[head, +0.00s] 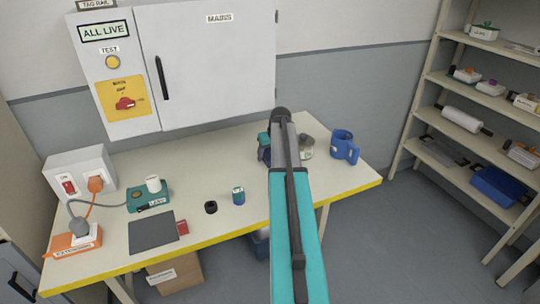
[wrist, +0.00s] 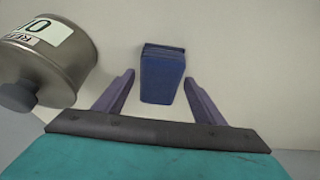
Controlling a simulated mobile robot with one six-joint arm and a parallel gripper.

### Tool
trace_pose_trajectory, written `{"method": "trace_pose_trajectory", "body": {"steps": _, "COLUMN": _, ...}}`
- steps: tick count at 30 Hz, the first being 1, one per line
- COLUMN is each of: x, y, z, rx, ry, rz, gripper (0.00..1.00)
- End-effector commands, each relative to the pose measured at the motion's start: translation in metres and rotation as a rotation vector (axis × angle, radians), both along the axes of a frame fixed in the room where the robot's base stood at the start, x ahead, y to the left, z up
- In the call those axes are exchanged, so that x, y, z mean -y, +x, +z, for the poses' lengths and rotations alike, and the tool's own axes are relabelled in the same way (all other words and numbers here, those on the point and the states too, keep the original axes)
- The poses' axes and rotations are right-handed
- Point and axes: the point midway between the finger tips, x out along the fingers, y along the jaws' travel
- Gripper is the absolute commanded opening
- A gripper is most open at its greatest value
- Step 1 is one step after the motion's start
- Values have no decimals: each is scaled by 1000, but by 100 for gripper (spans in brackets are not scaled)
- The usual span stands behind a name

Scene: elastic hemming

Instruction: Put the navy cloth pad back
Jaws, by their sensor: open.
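The navy cloth pad (wrist: 162,74) is a small folded dark-blue block on the pale bench top, seen in the wrist view. My gripper (wrist: 159,80) is open, with one purple finger to the left of the pad and one to the right. A gap shows on both sides, and I cannot tell how high the fingertips are above the bench. In the head view my arm covers this spot, and I cannot make out the pad there.
A labelled metal tin (wrist: 42,62) stands close left of my gripper; the head view shows it too (head: 307,147). A dark grey mat (head: 153,232) lies front left. A battery-like cylinder (head: 238,196) and black ring (head: 210,207) stand mid-bench.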

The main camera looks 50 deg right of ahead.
Motion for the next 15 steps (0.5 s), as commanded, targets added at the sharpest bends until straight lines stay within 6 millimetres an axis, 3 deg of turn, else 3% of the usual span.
{"method": "trace_pose_trajectory", "body": {"steps": 15, "x": -9, "y": -20, "z": 45, "rx": 2, "ry": -2, "rz": 0, "gripper": 64}}
